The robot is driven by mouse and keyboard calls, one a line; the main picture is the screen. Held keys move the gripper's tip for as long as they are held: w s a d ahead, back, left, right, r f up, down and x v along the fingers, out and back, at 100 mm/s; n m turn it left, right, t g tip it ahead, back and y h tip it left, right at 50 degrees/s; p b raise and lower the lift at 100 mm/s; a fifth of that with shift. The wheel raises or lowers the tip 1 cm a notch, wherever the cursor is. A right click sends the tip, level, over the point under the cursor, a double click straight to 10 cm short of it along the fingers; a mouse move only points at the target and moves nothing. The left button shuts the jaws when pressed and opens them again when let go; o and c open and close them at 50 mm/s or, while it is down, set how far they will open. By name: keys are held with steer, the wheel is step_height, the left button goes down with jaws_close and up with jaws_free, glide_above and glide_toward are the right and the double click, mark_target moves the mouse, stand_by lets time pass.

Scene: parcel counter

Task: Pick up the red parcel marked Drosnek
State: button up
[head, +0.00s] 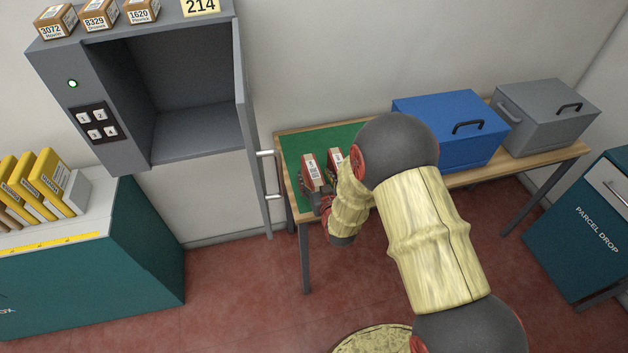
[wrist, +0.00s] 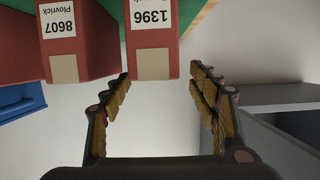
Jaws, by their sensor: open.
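Two red parcels stand side by side on the green mat (head: 300,141). The left one (head: 311,172) faces the gripper; the right one (head: 337,160) is partly hidden by my arm. In the wrist view, upside down, one parcel (wrist: 152,62) has a white label reading 1396, its name cut off by the picture edge. The other parcel (wrist: 75,65) reads 8607 Plovrick. I cannot read Drosnek on either. My gripper (wrist: 160,75) is open and empty, its fingertips just short of the 1396 parcel's near face, one to each side. It also shows in the head view (head: 325,205).
A blue box (head: 450,150) and a grey box (head: 545,130) stand right of the mat on the wooden table. The grey locker (head: 200,135) with its open door is close to the table's left end. Several yellow parcels (head: 45,180) stand on the left counter.

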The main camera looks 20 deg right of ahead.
mark_target(313, 171)
steer(key=shift+d+b+x, duration=0.2)
steer(key=shift+b+x, duration=0.25)
steer(key=shift+x, duration=1.9)
steer(key=shift+c, duration=0.2)
steer(key=c, duration=1.4)
steer(key=shift+c, duration=0.4)
steer(key=shift+r, duration=0.1)
